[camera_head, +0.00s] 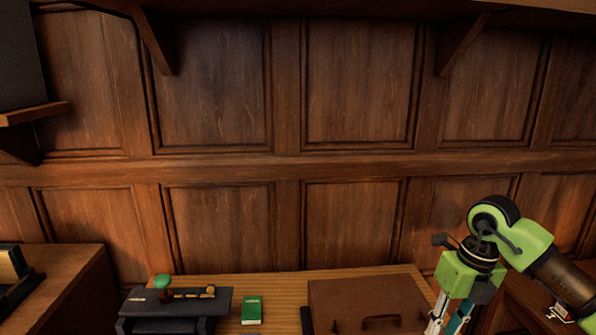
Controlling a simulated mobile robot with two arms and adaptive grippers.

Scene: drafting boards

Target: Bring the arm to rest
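My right arm comes in from the right in the head view, with green and black links. Its gripper (451,317) points down at the bottom edge, in front of the right end of the wooden desk (283,283). The fingertips are cut off by the frame, so I cannot tell whether it is open, shut or holding anything. My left gripper is not in view.
On the desk are a brown case (367,300) with a handle, a green book (251,310) and a black stand (143,308) bearing a green-topped item (161,282). A panelled wall (215,232) rises behind. Side cabinets (75,270) flank it.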

